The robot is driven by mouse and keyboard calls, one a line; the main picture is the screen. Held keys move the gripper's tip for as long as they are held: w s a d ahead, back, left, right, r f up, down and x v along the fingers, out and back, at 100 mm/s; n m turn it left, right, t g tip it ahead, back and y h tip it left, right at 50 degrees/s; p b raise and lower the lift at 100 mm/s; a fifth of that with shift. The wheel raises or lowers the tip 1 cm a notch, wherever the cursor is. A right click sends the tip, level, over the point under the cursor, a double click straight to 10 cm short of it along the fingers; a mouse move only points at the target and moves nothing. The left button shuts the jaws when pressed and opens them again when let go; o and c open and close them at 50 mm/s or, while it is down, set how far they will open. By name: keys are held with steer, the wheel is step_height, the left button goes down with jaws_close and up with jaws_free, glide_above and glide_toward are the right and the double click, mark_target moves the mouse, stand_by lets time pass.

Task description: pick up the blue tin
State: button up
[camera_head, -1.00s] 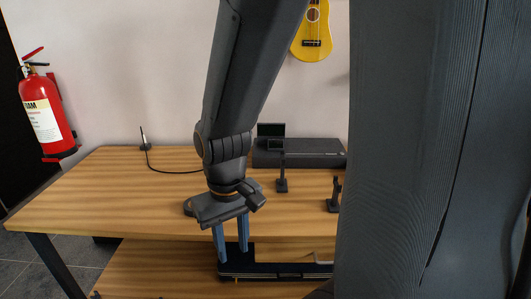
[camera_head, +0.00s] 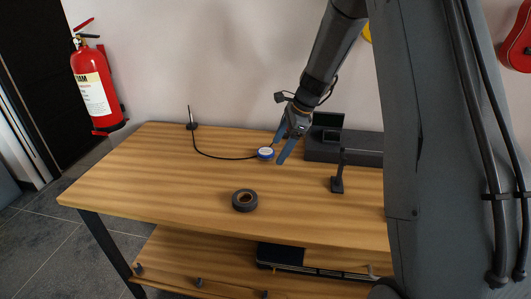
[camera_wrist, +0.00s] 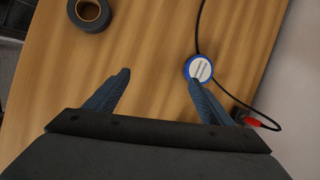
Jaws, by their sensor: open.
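The blue tin (camera_head: 265,153) is small and round with a white label on top. It lies on the wooden table (camera_head: 150,170) toward the back, beside a black cable. It also shows in the wrist view (camera_wrist: 199,68), just beyond the tip of my right-hand finger, which overlaps its near edge. My gripper (camera_head: 282,150) is open and empty, pointing down over the table just right of the tin. In the wrist view the tin is not centred between the fingers (camera_wrist: 159,77). Whether the finger touches it, I cannot tell.
A black tape roll (camera_head: 244,200) lies in front of the tin. A black stand (camera_head: 338,172) and a dark device (camera_head: 350,147) are to the right. A thin upright item (camera_head: 191,118) stands at the back left. The left of the table is clear.

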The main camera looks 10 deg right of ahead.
mark_target(268, 151)
steer(key=w+m, duration=0.1)
steer(key=w, duration=0.1)
steer(key=w+d+f+m+t, duration=0.1)
steer(key=w+m, duration=0.1)
steer(key=w, duration=0.1)
steer(key=w+d+m+y, duration=0.1)
steer(key=w+m, duration=0.1)
steer(key=w, duration=0.1)
steer(key=shift+d+f, duration=0.1)
steer(key=shift+f, duration=0.25)
steer(key=shift+w+f+p, duration=0.2)
steer(key=shift+f+p, duration=0.05)
steer(key=shift+p, duration=0.05)
steer(key=shift+a+p+x, duration=0.15)
steer(key=shift+p+x, duration=0.3)
steer(key=shift+x, duration=1.35)
steer(key=shift+a+p+x, duration=0.15)
steer(key=shift+p+x, duration=0.3)
steer(key=shift+x, duration=1.3)
steer(key=shift+w+r, duration=0.1)
steer(key=shift+r, duration=0.1)
steer(key=shift+c, duration=0.5)
steer(key=c, duration=1)
